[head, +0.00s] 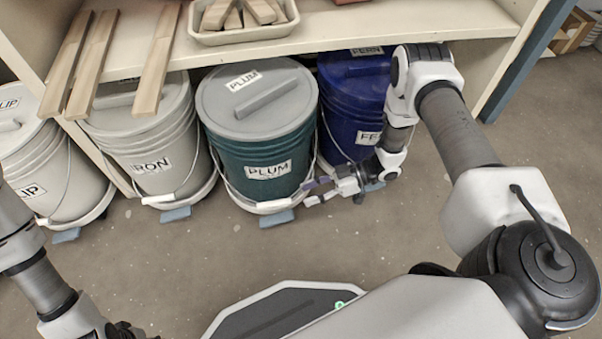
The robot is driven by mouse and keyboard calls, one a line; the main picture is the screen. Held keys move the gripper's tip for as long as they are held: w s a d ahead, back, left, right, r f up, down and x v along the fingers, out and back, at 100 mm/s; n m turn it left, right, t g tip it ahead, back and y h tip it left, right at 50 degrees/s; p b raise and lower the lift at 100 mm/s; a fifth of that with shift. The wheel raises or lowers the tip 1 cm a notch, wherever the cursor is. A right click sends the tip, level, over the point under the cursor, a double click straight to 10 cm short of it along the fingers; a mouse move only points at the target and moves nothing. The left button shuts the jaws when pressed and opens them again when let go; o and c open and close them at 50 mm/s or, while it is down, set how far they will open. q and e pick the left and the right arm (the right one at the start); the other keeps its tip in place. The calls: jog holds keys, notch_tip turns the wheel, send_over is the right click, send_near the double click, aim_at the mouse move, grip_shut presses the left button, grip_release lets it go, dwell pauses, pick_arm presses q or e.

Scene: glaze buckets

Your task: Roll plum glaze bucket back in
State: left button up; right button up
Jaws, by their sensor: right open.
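The plum glaze bucket (262,140) is dark teal with a grey lid, and both lid and front carry PLUM labels. It stands upright on a white wheeled base (240,200) at the front of the shelf, with nearly all of its lid in view. A blue block (277,218) shows at the front of the base. My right gripper (312,192) is open at the lower right of the bucket, close to its base; whether it touches cannot be told. My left gripper (124,329) shows only partly at the bottom left edge, and its fingers are hidden.
The IRON bucket (150,140) stands left of the plum one, and a SLIP bucket (45,175) is farther left. The blue FERN bucket (350,105) is close on the right, partly under the shelf (390,22). The floor (180,260) in front is clear.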

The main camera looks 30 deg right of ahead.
aim_at(275, 202)
jog(key=a+y, duration=0.1)
jog(key=a, duration=0.2)
jog(key=w+a+t+y, duration=0.1)
jog(key=a, duration=0.2)
jog(key=a+y+b, duration=0.1)
jog(key=a, duration=0.2)
jog(key=shift+w+a+f+t+y, duration=0.15)
jog(key=shift+a+f+t+y, duration=0.05)
jog(key=shift+a+t+y, duration=0.15)
jog(key=shift+a+r, duration=0.1)
jog(key=shift+a, duration=0.15)
grip_shut()
